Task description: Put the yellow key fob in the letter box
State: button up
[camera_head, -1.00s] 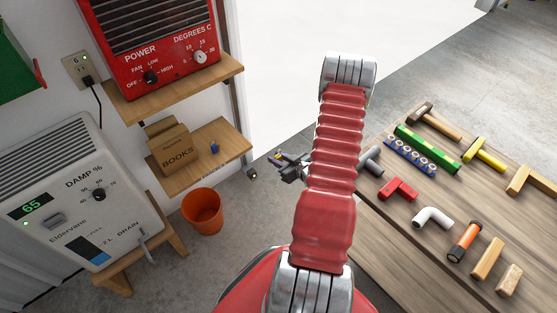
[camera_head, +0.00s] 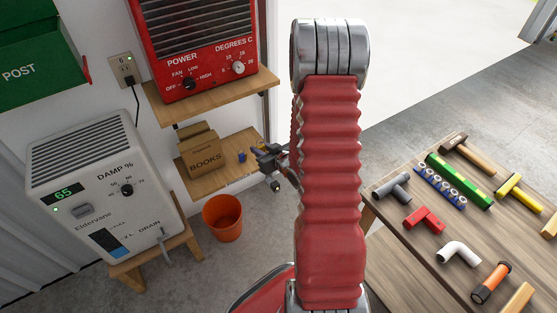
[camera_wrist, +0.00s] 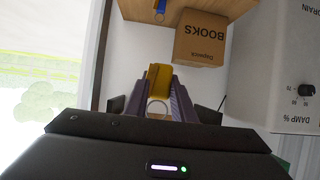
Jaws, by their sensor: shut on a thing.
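The yellow key fob (camera_wrist: 158,78) is held between the purple fingers of my gripper (camera_wrist: 158,98) in the wrist view, with a pale ring at its near end. In the head view my gripper (camera_head: 268,160) is small and partly hidden behind my arm, in front of the right end of the lower shelf. The fob is too small to make out clearly there. The green letter box (camera_head: 35,58), marked POST, hangs on the wall at the upper left of the head view, well left of my gripper. Its top is out of frame.
The lower shelf (camera_head: 222,178) holds a BOOKS box (camera_head: 203,155) and a small blue item (camera_head: 242,156). Above is a red heater (camera_head: 205,45). A dehumidifier (camera_head: 105,185) stands below the letter box, beside an orange bucket (camera_head: 222,218). A tool-covered table (camera_head: 425,265) is at right.

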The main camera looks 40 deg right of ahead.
jog(key=w+a+r, duration=1)
jog(key=a+r, duration=0.2)
jog(key=r, duration=0.3)
jog(key=w+a+r, duration=0.9)
jog(key=a+r, duration=0.4)
jog(key=r, duration=0.1)
jog(key=shift+w+r+n+y, duration=0.4)
jog(key=shift+s, duration=0.15)
